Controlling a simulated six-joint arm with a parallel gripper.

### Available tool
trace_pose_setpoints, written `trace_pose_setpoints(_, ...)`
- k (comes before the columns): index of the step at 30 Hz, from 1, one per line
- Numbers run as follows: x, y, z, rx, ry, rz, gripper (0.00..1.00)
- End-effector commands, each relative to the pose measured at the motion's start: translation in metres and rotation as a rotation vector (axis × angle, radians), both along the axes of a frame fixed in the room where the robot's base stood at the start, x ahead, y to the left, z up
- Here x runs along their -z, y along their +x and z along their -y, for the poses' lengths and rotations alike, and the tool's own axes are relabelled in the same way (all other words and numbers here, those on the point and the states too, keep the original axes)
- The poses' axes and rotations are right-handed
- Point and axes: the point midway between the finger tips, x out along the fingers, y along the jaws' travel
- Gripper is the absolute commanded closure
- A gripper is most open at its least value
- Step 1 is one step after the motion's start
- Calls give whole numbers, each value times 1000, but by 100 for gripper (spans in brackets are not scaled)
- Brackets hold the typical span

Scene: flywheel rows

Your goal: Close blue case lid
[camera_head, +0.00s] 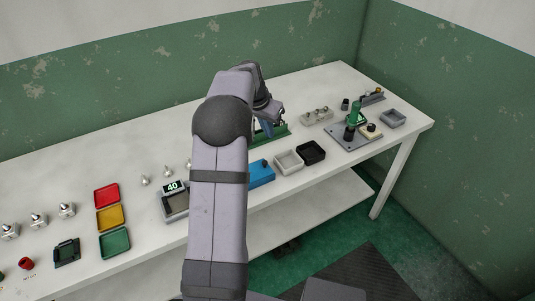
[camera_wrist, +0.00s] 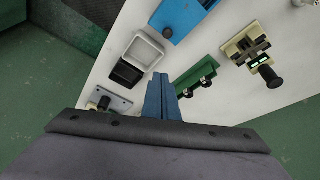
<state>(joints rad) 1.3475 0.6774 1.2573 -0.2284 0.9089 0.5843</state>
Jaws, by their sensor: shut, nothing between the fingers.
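The blue case (camera_head: 261,174) lies on the white table just right of my arm, which hides its left part in the head view. In the wrist view the blue case (camera_wrist: 180,20) is at the top edge and partly cut off. I cannot tell how its lid stands. My gripper (camera_wrist: 158,78) has blue fingers, shut and empty, pointing toward the table apart from the case. In the head view my gripper (camera_head: 267,127) is over the table behind the case, near a green rack, partly hidden by my wrist.
The green rack (camera_wrist: 195,85) is beside my fingers in the wrist view. A white bin (camera_head: 289,161) and a black bin (camera_head: 311,152) stand right of the case. A scale (camera_head: 175,202) reading 40 is left of my arm. A green press (camera_head: 355,118) stands farther right.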

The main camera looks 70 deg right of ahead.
Motion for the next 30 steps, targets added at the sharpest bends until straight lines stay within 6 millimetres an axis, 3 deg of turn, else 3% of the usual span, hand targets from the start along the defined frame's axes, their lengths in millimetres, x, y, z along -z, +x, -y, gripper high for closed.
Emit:
trace_pose_setpoints(14,8,-1,1,67,0,22,100)
trace_pose_setpoints(30,83,-10,28,65,0,22,100)
